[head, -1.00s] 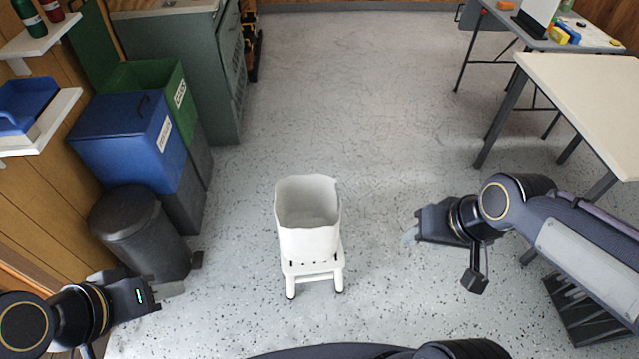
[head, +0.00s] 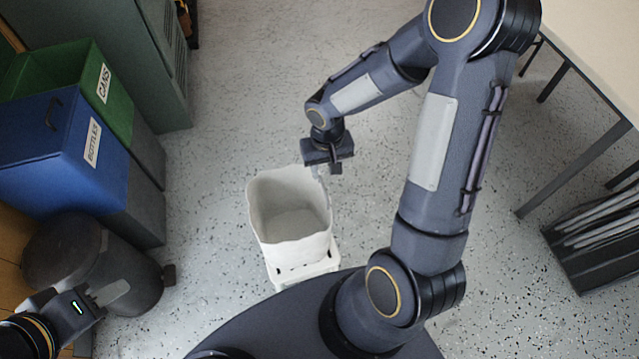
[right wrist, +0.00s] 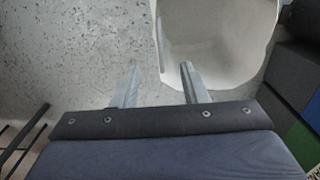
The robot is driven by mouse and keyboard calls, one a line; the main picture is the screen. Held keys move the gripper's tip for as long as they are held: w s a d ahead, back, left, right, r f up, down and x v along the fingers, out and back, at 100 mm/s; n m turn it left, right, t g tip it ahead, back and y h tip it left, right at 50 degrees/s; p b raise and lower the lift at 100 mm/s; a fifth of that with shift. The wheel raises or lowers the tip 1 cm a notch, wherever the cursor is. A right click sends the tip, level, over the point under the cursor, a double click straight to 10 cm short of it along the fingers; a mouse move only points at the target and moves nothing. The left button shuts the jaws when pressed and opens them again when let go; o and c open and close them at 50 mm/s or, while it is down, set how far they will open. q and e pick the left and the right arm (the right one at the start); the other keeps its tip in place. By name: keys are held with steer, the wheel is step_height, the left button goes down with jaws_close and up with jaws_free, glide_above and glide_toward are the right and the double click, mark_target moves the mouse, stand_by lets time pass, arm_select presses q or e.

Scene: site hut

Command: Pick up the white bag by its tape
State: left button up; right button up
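The white bag (head: 290,207) stands open-topped on a small white stool (head: 305,272), low in the middle of the head view. The right wrist view shows its pale inside and rim (right wrist: 215,45). A narrow pale strip (right wrist: 161,32) lies along its near-left rim there; I cannot tell whether this is the tape. My right gripper (right wrist: 160,75) is open and empty. One finger shows over the floor outside the bag, the other in front of the bag's opening. In the head view it hangs by the bag's far right rim. My left gripper (head: 82,291) is open and empty at lower left.
A dark round bin (head: 65,262) stands beside my left gripper, with blue (head: 60,150) and green (head: 112,92) recycling bins behind it. A table (head: 600,40) is at upper right and a dark rack (head: 595,235) at right. The floor around the stool is clear.

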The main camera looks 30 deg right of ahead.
mark_target(326, 192)
step_height(326, 192, down, 12)
steer(key=b, duration=1)
steer(key=shift+f, duration=0.25)
steer(key=shift+r, duration=0.1)
jaws_close()
stand_by(0.6)
